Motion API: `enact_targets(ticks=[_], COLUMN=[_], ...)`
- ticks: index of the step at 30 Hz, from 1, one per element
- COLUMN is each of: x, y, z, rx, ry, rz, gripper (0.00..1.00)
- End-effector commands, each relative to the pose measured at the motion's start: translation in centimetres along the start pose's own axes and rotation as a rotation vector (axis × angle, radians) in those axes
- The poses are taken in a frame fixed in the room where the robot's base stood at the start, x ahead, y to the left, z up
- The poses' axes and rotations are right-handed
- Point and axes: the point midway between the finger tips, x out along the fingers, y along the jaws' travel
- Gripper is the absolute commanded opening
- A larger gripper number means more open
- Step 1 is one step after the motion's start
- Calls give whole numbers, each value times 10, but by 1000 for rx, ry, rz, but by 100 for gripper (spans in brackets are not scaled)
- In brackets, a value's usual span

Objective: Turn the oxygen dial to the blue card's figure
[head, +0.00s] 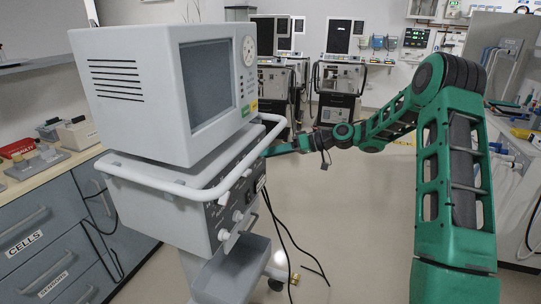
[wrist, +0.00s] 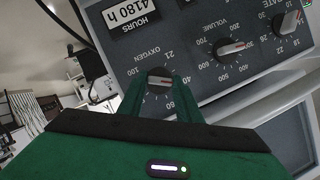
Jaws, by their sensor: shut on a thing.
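The oxygen dial (wrist: 159,79) is on the ventilator's dark control panel, which appears turned over in the wrist view. My gripper (wrist: 160,86) is shut on this dial, one finger on each side. Figures such as 21 and 100 show around it, but the fingers hide part of the scale and I cannot tell exactly where the pointer stands. In the head view my gripper (head: 268,152) reaches the panel's far side behind the white rail, and the oxygen dial cannot be made out. I cannot make out a blue card in either view.
The volume dial (wrist: 232,47) and rate dial (wrist: 290,22) sit beside the oxygen dial, near an hours counter (wrist: 131,14). A white rail (head: 190,190) runs around the ventilator. Black cables (head: 285,235) hang below the panel. The floor right of it is open.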

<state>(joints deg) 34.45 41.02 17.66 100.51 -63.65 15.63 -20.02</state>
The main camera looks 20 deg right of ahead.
Motion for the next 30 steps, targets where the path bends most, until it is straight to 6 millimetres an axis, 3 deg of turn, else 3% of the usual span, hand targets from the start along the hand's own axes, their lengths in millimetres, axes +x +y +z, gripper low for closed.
enact_targets(ticks=[30], x=[1], y=[10], z=[5], rx=[821], ry=[2], rz=[-334], gripper=[9])
